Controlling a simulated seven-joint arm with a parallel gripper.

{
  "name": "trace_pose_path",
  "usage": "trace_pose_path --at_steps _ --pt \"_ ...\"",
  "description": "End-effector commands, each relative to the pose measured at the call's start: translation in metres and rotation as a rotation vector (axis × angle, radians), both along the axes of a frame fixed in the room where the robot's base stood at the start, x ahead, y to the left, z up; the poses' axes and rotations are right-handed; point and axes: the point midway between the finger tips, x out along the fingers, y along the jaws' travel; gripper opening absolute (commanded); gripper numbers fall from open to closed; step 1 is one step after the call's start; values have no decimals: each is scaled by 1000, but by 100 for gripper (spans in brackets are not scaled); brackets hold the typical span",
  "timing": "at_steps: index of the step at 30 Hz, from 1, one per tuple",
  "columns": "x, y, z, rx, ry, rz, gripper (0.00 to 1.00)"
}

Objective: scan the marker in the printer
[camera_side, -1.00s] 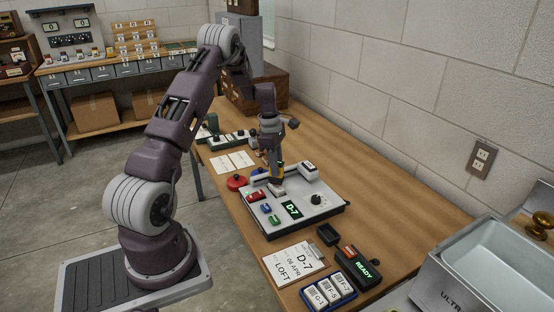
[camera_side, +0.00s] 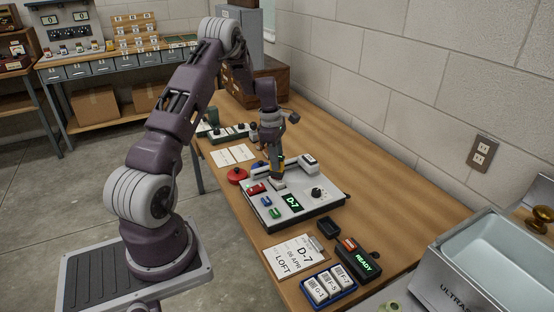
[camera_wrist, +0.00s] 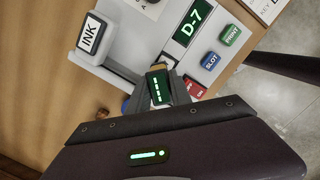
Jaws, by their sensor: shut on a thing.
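The printer (camera_side: 318,207) is a flat grey-white box on the wooden bench, with a lit green D-7 display (camera_side: 292,202). My gripper (camera_side: 278,177) points down over its upper left part. The scanner (camera_side: 359,262), a black box with a green READY display, stands at the front right.
A blue tray (camera_side: 329,296) holds white labelled markers. A small black holder (camera_side: 328,228) and a clipboard (camera_side: 295,256) lie in front of the printer. The ink block (camera_wrist: 93,33) stands beside the gripper. A red knob (camera_side: 237,175) and steel tank (camera_side: 470,290) flank the bench space.

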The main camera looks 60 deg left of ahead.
Motion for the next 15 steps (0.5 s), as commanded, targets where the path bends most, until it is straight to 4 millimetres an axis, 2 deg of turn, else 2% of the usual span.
trace_pose_path --at_steps 15 --pt "0 0 -6 0 0 0 0"
